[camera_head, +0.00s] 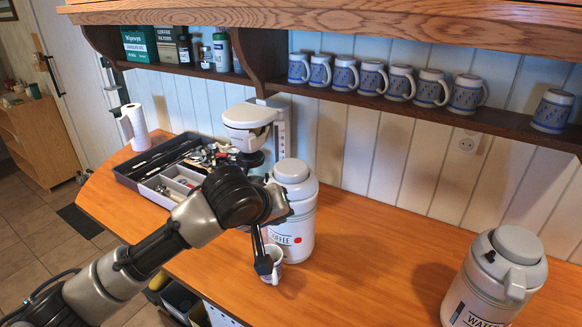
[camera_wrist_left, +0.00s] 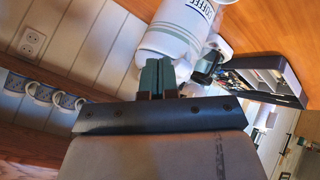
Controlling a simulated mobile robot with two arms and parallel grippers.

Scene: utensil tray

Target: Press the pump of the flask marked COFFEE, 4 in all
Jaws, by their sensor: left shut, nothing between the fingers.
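The white flask marked COFFEE (camera_head: 304,222) stands on the wooden counter, its round grey-white lid (camera_head: 292,170) on top and a red dot on its front. My left arm reaches across its left side and hides its upper front. In the left wrist view my left gripper (camera_wrist_left: 157,66) is shut and empty, its fingertips overlapping the COFFEE flask (camera_wrist_left: 178,32); I cannot tell whether they touch it. A small mug (camera_head: 275,274) stands at the flask's front left, partly behind a slim dark part whose owner I cannot tell. My right gripper is not in view.
The flask marked WATER (camera_head: 505,285) stands at the right. A dark utensil tray (camera_head: 128,178) and a white appliance (camera_head: 250,115) are left of the COFFEE flask. Several mugs (camera_head: 373,78) line the wall shelf above. The counter (camera_head: 385,255) between the flasks is clear.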

